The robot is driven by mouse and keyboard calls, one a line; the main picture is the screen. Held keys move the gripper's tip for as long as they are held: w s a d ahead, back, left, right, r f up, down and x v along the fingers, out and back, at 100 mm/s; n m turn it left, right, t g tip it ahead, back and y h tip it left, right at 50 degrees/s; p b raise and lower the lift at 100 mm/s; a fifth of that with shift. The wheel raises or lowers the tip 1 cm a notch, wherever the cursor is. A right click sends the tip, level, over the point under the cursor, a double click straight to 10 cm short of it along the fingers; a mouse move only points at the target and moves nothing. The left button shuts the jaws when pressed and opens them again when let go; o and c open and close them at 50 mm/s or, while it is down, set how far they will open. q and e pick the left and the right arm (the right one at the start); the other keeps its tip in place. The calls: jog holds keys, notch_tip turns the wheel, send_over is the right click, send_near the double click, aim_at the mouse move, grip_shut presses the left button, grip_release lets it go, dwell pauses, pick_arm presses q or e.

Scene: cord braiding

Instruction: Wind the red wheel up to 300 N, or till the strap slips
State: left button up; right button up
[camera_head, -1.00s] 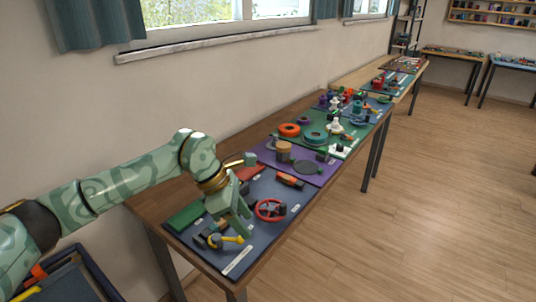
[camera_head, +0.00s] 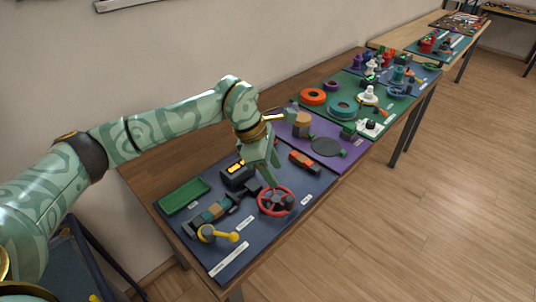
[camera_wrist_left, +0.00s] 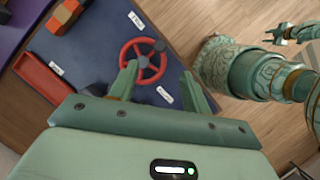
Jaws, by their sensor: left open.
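A green-brown strap-like piece (camera_head: 212,213) lies left of the wheel, by a black box with an orange display (camera_head: 236,170). My right gripper (camera_wrist_left: 281,34) is small at the upper right.
A yellow-handled lever (camera_head: 222,236) is at the mat's front left. A green tray (camera_head: 184,195) lies at the back left. An orange-and-black block (camera_head: 305,162) is behind the wheel.

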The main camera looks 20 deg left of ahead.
aim_at(288, 198)
pick_arm(q)
jog(key=b+x, duration=0.2)
jog(key=x, duration=1)
jog(key=shift+a, duration=0.1)
grip_shut()
